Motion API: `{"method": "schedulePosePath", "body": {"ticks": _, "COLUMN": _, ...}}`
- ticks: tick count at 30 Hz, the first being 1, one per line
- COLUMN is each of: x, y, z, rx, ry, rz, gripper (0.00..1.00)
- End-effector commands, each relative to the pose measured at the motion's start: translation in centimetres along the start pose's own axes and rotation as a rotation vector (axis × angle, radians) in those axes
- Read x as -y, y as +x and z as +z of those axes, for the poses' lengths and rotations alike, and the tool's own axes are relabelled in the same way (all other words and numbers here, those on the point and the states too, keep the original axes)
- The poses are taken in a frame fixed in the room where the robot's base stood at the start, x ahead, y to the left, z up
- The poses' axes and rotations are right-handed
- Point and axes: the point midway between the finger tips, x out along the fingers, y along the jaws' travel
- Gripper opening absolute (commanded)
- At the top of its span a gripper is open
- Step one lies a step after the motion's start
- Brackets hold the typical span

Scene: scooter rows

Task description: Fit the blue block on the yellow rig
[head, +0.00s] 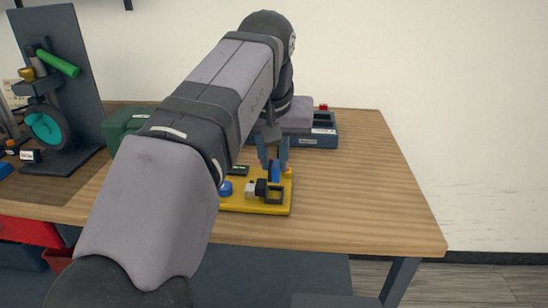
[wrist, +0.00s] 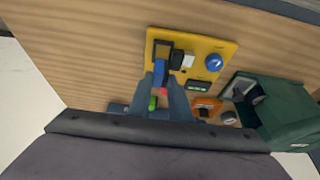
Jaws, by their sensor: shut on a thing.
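The yellow rig (head: 236,205) is a flat plate lying on the wooden table, and it also shows in the wrist view (wrist: 218,47). It carries a dark open frame (head: 275,196), a black part with a white connector, and a round blue knob (wrist: 214,63). My gripper (head: 273,164) is shut on the blue block (head: 275,173). The block also shows between the fingers in the wrist view (wrist: 159,71). It is held at the rig beside the dark frame; I cannot tell whether they touch.
A green case (wrist: 278,112) stands near the rig. A blue-grey tray (head: 322,138) is behind my gripper, partly hidden by my arm. A dark stand with a teal wheel (head: 45,128) is at the left. The table's right side (head: 370,190) is clear.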

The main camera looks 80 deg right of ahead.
Motion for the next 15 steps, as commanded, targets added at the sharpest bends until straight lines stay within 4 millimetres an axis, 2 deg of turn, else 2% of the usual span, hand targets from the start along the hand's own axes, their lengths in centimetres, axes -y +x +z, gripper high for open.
{"method": "schedulePosePath", "body": {"ticks": 1, "x": 0.0, "y": 0.8, "z": 0.3, "rx": 0.0, "ry": 0.0, "rz": 0.0, "gripper": 0.0}}
{"method": "schedulePosePath", "body": {"ticks": 6, "x": 0.0, "y": 1.9, "z": 0.8, "rx": 0.0, "ry": 0.0, "rz": 0.0, "gripper": 0.0}}
{"method": "schedulePosePath", "body": {"ticks": 15, "x": 0.0, "y": 3.0, "z": 1.2, "rx": 0.0, "ry": 0.0, "rz": 0.0, "gripper": 0.0}}
